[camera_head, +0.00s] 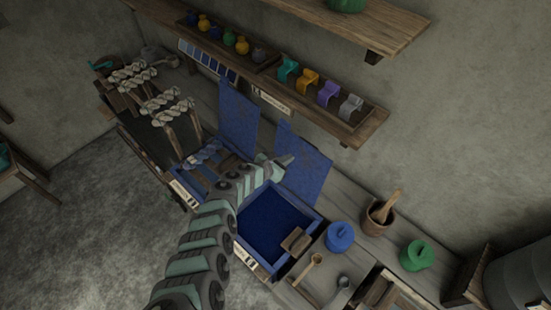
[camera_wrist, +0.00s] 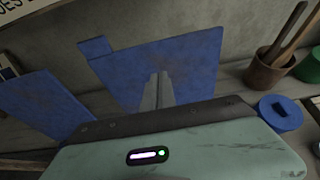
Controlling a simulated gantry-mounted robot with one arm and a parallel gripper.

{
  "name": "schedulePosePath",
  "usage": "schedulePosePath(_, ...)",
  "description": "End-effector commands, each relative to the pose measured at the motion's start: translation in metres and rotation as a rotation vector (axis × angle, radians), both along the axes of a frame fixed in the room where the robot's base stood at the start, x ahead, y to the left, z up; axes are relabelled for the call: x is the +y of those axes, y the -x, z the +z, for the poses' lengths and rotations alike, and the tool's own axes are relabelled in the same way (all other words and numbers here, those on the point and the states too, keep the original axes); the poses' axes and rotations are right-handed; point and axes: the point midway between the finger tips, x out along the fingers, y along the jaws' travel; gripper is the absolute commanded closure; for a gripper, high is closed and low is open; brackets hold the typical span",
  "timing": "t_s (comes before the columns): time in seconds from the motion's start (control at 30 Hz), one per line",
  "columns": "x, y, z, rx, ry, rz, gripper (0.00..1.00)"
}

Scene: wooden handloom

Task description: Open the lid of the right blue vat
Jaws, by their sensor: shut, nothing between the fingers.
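The right blue vat (camera_head: 272,222) is open at the top in the head view, showing a dark blue inside. Its blue lid (camera_head: 308,168) stands raised at the vat's back edge, leaning toward the wall. The lid also fills the upper middle of the wrist view (camera_wrist: 205,62). My gripper (camera_head: 286,160) is shut and empty, in front of the raised lid; its fingers (camera_wrist: 158,90) overlap the lid in the wrist view. I cannot tell whether they touch it. My arm hides the vat's left side.
A second raised blue panel (camera_head: 239,117) stands left, behind the left vat (camera_head: 195,170). A wooden block (camera_head: 296,240) sits at the right vat's corner. A blue jar (camera_head: 340,236), mortar (camera_head: 379,218) and green jar (camera_head: 417,255) stand right. A shelf (camera_head: 345,125) hangs above.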

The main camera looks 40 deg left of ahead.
Motion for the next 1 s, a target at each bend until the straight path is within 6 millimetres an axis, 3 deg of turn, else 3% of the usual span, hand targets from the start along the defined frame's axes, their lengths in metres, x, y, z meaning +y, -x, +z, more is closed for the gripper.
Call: schedulePosePath(1.0, 0.0, 0.061, 0.03, 0.0, -0.002, 0.001, 1.0)
